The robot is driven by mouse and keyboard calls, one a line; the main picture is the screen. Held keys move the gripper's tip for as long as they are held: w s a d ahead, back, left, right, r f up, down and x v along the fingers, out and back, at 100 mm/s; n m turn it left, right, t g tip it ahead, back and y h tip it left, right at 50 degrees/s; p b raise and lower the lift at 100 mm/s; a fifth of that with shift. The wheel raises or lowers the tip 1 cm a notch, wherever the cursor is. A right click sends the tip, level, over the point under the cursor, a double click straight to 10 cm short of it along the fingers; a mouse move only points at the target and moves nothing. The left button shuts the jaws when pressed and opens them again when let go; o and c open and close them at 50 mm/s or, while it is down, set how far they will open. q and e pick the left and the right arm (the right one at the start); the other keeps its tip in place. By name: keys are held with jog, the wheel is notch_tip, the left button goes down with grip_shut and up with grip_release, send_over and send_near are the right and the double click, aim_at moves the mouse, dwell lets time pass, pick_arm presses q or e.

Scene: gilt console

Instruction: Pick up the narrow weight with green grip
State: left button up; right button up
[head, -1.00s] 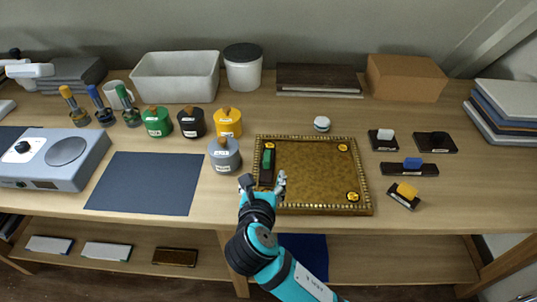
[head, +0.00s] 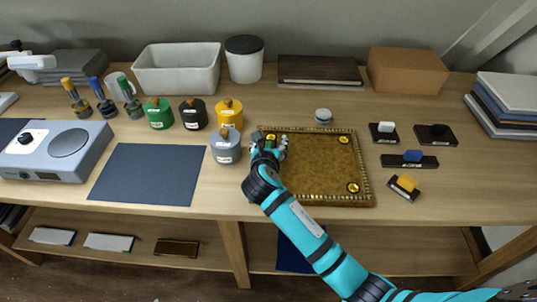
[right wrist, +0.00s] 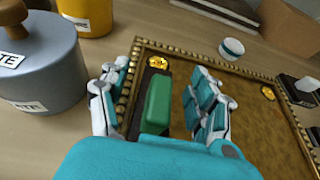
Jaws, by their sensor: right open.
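The narrow weight with a green grip (right wrist: 157,104) lies at the left side of the gilt-edged tray (head: 315,203). Its dark base shows a little around the grip in the right wrist view. My right gripper (head: 268,143) is over it and hides most of it in the head view. In the right wrist view the open fingers of my right gripper (right wrist: 156,88) stand on either side of the green grip, with a gap on each side. My left gripper is not in view.
A grey lidded pot (head: 226,146) stands close to the left of the tray. Weights with white (head: 386,127), black (head: 438,129), blue (head: 413,156) and yellow (head: 406,182) grips lie to the right. A dark blue mat (head: 147,174) lies left, bare.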

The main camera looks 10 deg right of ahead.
jog(key=shift+x, duration=0.85)
jog(key=shift+f, duration=0.1)
jog(key=shift+c, duration=0.4)
grip_shut()
